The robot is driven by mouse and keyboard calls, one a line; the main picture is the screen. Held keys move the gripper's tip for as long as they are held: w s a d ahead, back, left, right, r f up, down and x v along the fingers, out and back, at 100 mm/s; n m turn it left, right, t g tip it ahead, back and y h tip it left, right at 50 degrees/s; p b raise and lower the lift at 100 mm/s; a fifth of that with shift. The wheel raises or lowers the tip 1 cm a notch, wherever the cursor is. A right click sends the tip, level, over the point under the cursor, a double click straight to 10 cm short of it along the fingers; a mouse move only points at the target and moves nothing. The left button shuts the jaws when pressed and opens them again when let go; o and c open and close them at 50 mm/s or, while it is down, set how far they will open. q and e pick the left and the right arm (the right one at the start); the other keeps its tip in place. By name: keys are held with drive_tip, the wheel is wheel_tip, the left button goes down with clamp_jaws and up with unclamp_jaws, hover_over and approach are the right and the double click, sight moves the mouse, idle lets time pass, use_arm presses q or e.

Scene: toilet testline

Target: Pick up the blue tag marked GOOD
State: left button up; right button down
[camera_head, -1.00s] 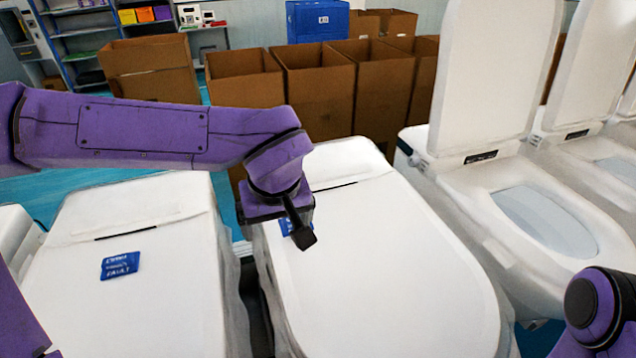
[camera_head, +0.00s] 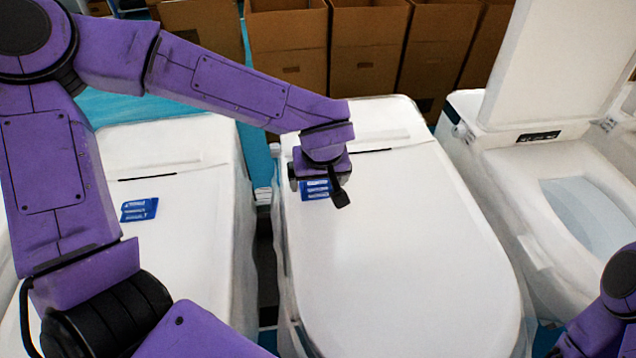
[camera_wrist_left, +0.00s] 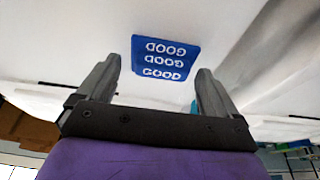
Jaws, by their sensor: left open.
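The blue tag marked GOOD (camera_head: 313,190) lies on the closed white lid of the middle toilet (camera_head: 400,240), near its back edge. In the left wrist view the tag (camera_wrist_left: 166,59) shows its white GOOD lettering, upside down, between and beyond the two grey fingers. My left gripper (camera_head: 320,186) is open over the tag, its fingers apart on either side and not closed on it. In the head view it hides part of the tag. In the wrist view the gripper (camera_wrist_left: 158,72) holds nothing. My right gripper is out of view; only a piece of the right arm shows at lower right.
Another blue tag (camera_head: 139,209) lies on the closed left toilet (camera_head: 190,260). A toilet with a raised lid (camera_head: 550,65) stands at right. Open cardboard boxes (camera_head: 290,45) line the back. A narrow gap separates the left and middle toilets.

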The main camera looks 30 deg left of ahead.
use_arm(q)
drive_tip(key=shift+s+a+f, duration=0.1)
drive_tip(key=shift+s, duration=0.1)
drive_tip(key=shift+c, duration=0.6)
drive_tip(key=c, duration=1)
